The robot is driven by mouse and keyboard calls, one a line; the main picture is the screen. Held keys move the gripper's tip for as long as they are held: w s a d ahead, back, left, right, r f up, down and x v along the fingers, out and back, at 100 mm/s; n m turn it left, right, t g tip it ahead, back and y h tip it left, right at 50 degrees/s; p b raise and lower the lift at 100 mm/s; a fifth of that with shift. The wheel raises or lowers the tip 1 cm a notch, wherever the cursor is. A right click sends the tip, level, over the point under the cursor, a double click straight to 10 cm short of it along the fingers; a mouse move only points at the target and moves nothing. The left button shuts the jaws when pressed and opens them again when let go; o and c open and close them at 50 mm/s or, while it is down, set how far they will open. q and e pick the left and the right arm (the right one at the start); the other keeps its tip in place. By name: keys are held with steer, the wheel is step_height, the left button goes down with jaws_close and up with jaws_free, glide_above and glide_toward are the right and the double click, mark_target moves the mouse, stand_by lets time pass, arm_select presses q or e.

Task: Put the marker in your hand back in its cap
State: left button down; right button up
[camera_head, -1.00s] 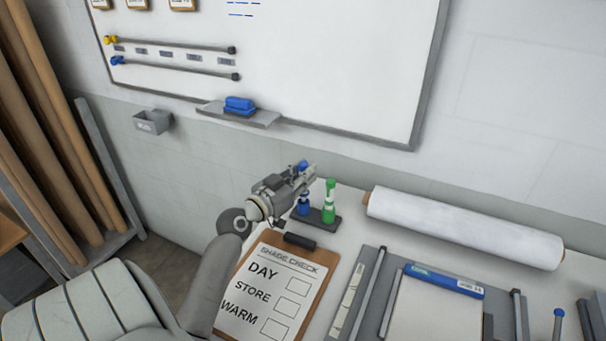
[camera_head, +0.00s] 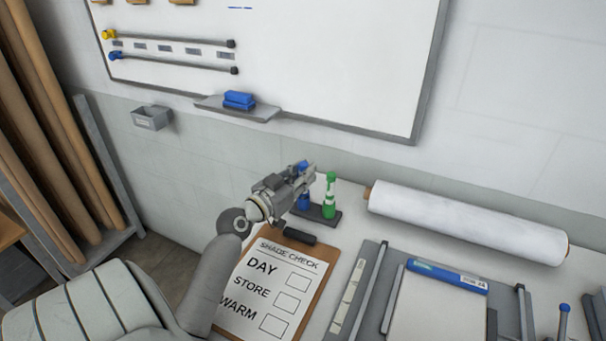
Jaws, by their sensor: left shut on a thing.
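My left gripper (camera_head: 305,178) is shut on the blue marker (camera_head: 303,165), whose blue end shows just above the fingers. It is over the left side of a small dark holder (camera_head: 318,213) at the back of the table. A blue piece (camera_head: 304,203), which looks like the cap, stands in the holder right below the fingers. The fingers hide the span between the two blue parts, so I cannot tell whether they touch. A green marker (camera_head: 329,197) stands upright on the holder's right side. My right gripper is not in view.
A clipboard (camera_head: 308,305) with a "SHADE CHECK" sheet lies in front of the holder. A white roll (camera_head: 465,224) lies to the right. The whiteboard (camera_head: 330,60) and its tray (camera_head: 262,114) with a blue eraser (camera_head: 239,100) are on the wall behind.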

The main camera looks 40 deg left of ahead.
arm_select(q)
steer(key=shift+f, duration=0.3)
steer(key=c, duration=1.3)
jaws_free()
steer(key=shift+s, duration=0.1)
steer(key=s, duration=1.1)
steer(key=shift+s+d, duration=0.4)
